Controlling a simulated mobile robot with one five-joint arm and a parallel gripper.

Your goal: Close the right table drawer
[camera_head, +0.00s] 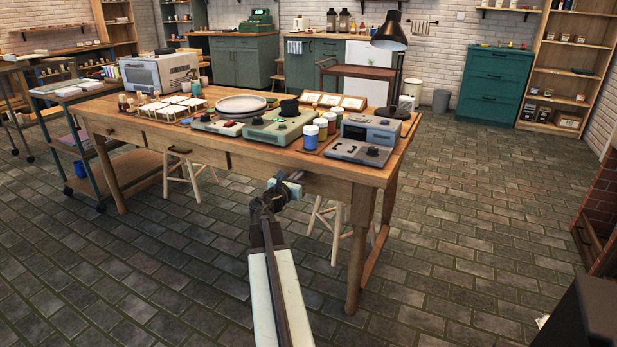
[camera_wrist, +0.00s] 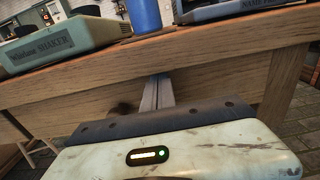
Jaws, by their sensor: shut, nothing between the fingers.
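The wooden table (camera_head: 225,157) stands ahead, with drawer fronts under its top. The right drawer (camera_head: 325,187) is at the right part of the table's front edge, partly hidden behind my gripper. My gripper (camera_head: 288,184) is in front of this drawer front, its fingers shut and empty. In the wrist view, the shut fingers (camera_wrist: 158,92) point at the wooden drawer front (camera_wrist: 215,82), just below the table's edge. They look touching or very close; I cannot tell which. The front looks about flush with the table's face. A dark round blur beside the fingers may be its handle.
Paint jars (camera_head: 311,136), a green shaker (camera_head: 279,127) and a black lamp (camera_head: 389,45) stand on the tabletop. A stool (camera_head: 325,220) is under the table.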

